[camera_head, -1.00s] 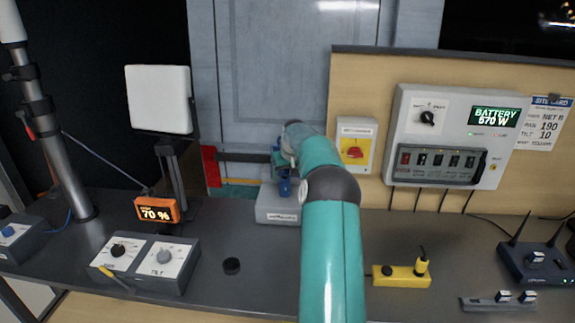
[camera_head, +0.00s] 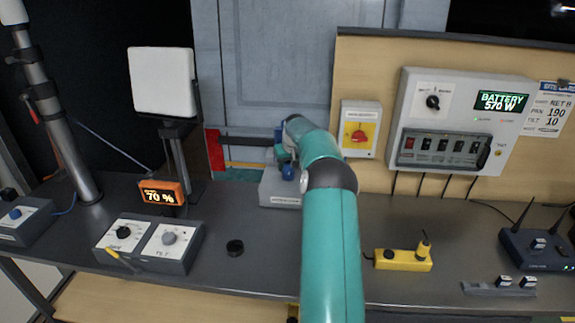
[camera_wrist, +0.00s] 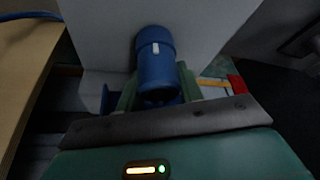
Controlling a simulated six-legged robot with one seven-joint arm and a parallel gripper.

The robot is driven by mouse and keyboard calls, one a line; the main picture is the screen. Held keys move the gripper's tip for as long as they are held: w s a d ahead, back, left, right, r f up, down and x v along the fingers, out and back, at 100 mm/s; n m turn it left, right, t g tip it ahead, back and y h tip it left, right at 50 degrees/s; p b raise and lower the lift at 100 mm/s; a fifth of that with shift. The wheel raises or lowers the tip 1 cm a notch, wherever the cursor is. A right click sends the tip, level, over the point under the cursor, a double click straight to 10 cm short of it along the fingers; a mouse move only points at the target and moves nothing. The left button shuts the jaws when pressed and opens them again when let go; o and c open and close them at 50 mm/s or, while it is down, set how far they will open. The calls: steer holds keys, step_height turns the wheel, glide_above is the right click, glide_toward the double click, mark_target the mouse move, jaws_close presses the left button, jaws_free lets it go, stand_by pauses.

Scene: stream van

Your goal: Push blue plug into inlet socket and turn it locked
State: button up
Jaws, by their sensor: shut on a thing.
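The blue plug (camera_wrist: 157,66) is a thick blue cylinder with a white mark, seen in the wrist view against a pale grey face. My gripper (camera_wrist: 160,88) is shut on it, with green fingers on both sides.
A yellow panel with a red rotary switch (camera_head: 360,133) and a battery panel (camera_head: 455,118) are on the right wall. A dial box (camera_head: 150,243), an orange 70 % display (camera_head: 161,192) and a black cap (camera_head: 235,247) are to the left. A yellow block (camera_head: 403,260) lies right.

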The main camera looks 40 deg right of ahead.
steer(key=c, duration=0.4)
steer(key=shift+n+y, duration=0.4)
steer(key=shift+n, duration=0.8)
steer(key=shift+a+n, duration=0.15)
steer(key=shift+n, duration=0.25)
steer(key=shift+a+n+y, duration=0.1)
steer(key=shift+n+y, duration=0.7)
steer(key=shift+n, duration=0.7)
steer(key=o, duration=1.2)
